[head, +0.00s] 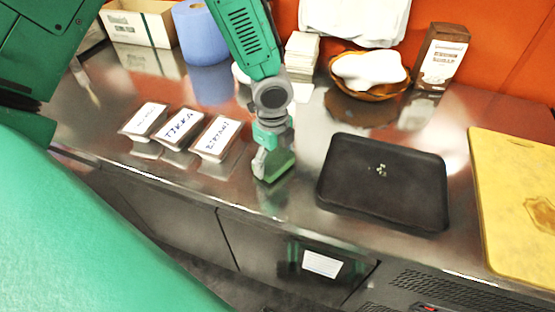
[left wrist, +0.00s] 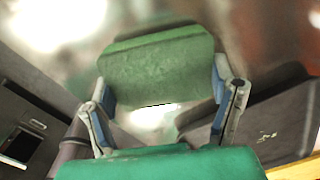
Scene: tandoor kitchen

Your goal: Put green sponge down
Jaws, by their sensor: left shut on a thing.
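The green sponge (head: 277,168) is low over the steel counter, between the card holders and the black tray. In the left wrist view the sponge (left wrist: 158,66) sits between the two fingers. My left gripper (head: 268,158) is shut on it, pointing down near the counter's front edge; its fingers also show in the left wrist view (left wrist: 163,110). I cannot tell whether the sponge's underside touches the counter. My right gripper is not in view.
A black tray (head: 385,183) lies just right of the sponge. A yellow board (head: 505,190) is at the far right. A basket (head: 372,90), a brown carton (head: 442,58) and a blue roll (head: 200,34) stand at the back.

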